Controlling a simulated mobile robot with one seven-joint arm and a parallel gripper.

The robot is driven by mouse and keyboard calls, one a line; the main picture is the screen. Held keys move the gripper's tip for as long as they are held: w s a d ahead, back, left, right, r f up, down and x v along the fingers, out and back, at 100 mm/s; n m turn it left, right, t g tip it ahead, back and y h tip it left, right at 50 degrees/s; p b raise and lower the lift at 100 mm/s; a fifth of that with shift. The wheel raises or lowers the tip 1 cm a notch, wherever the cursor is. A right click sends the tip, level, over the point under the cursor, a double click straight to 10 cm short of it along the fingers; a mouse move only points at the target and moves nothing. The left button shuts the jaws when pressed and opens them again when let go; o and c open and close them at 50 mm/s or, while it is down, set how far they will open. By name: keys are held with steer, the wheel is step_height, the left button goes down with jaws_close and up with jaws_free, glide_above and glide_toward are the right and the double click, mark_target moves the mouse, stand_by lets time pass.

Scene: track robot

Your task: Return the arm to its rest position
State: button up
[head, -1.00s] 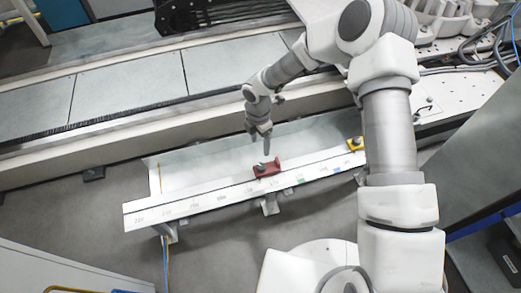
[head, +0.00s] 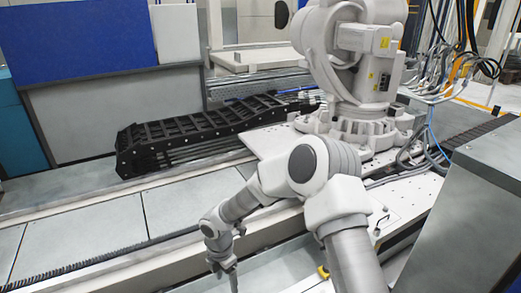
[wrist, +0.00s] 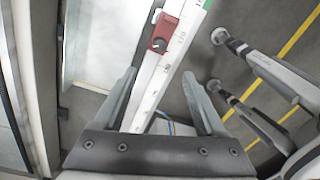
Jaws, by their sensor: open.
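My gripper (head: 232,278) hangs down at the bottom edge of the head view, over the pale tray beside the track. In the wrist view my gripper (wrist: 160,75) has its two fingers spread apart with nothing between the tips. A red clamp (wrist: 163,34) with a dark knob sits on the white scale rail (wrist: 148,98), beyond the fingertips and apart from them. The red clamp is out of the head view. My arm is bent, reaching left and down from the right.
A large white robot (head: 355,70) stands on the track bed behind my arm. A black cable chain (head: 200,130) lies along the track. A grey cabinet (head: 480,190) stands at the right. A small yellow piece (head: 323,271) shows beside my arm.

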steer(key=s+d+r+m+t+h, duration=0.1)
steer(key=d+r+m+t, duration=0.1)
steer(key=d+r+m, duration=0.85)
steer(key=s+d+r+m+t+h, duration=0.1)
steer(key=d+r+m, duration=0.2)
steer(key=d+r, duration=0.85)
steer(key=s+d+r+m+t+y, duration=0.1)
steer(key=s+d+r+m+t, duration=0.15)
steer(key=s+r+m, duration=0.55)
steer(key=s+d+r+m+t+y, duration=0.1)
steer(key=s+d+r+m+y, duration=0.15)
steer(key=s+r+m, duration=0.55)
step_height(320, 180, up, 15)
steer(key=s+n+h+p, duration=0.1)
steer(key=p, duration=1.6)
steer(key=shift+d+p, duration=0.15)
steer(key=shift+p, duration=0.2)
steer(key=shift+n+g, duration=0.25)
steer(key=shift+n, duration=0.1)
